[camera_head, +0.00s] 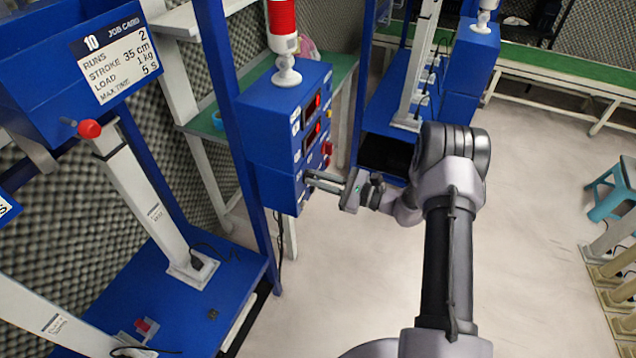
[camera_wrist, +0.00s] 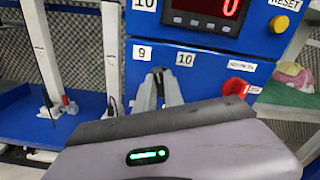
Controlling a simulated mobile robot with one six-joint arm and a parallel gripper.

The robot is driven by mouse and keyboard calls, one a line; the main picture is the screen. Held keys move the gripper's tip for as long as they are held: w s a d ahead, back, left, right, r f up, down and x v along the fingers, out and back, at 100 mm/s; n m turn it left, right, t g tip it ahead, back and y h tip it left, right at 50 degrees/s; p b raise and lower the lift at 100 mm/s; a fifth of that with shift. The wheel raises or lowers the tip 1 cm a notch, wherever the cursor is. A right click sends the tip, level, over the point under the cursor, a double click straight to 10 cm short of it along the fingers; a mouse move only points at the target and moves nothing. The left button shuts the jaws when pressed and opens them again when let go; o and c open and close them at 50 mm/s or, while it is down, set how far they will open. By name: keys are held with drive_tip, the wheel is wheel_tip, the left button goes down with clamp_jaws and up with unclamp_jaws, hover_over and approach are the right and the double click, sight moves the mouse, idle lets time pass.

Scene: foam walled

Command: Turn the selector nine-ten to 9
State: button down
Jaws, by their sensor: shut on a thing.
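The selector nine-ten sits on the front of the blue control box (camera_head: 270,140), at its lower part. In the wrist view its labels 9 (camera_wrist: 142,53) and 10 (camera_wrist: 185,58) show on the blue panel (camera_wrist: 215,70). My gripper (camera_head: 312,180) reaches the panel from the right in the head view. In the wrist view its fingers (camera_wrist: 160,82) meet the panel just below and between the two labels.
A red knob (camera_wrist: 236,87) and a yellow reset button (camera_wrist: 279,24) are right of the fingers. A red digital display (camera_wrist: 205,8) is above. A job card (camera_head: 115,50) hangs at upper left.

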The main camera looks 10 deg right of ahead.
drive_tip(key=shift+n+b, duration=0.45)
drive_tip(key=shift+n, duration=0.35)
drive_tip(key=c, duration=1.4)
unclamp_jaws()
drive_tip(key=shift+c, duration=0.2)
drive_tip(key=p+v, duration=0.3)
drive_tip(key=v, duration=1.4)
drive_tip(key=shift+s+d+p, duration=0.15)
drive_tip(key=shift+p, duration=0.15)
drive_tip(key=shift+r, duration=0.1)
